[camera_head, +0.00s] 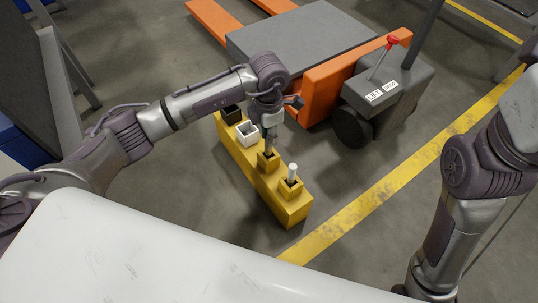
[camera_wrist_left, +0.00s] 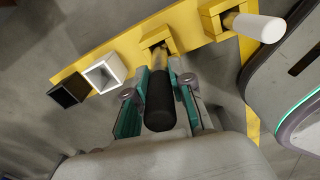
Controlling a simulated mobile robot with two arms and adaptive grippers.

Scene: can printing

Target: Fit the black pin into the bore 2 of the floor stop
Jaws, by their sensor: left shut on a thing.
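The floor stop (camera_head: 290,210) is a long yellow block on the floor with a row of square collars, one black, one white and two yellow. My left gripper (camera_head: 269,127) is above the yellow collar (camera_head: 268,161) beside the white one. In the left wrist view the gripper (camera_wrist_left: 158,95) is shut on the black pin (camera_wrist_left: 160,108), whose slimmer tan end points at that yellow collar (camera_wrist_left: 157,38). The tan end overlaps the collar's opening; I cannot tell how deep it sits. A white pin (camera_head: 292,171) stands in the end yellow collar. My right gripper is out of view.
An orange and grey lift truck (camera_head: 330,85) stands close behind the stop, its dark wheel (camera_head: 352,128) to the right. A white surface (camera_head: 150,250) fills the front left. A yellow floor line (camera_head: 400,175) runs past the stop's near end. Floor beside the stop is clear.

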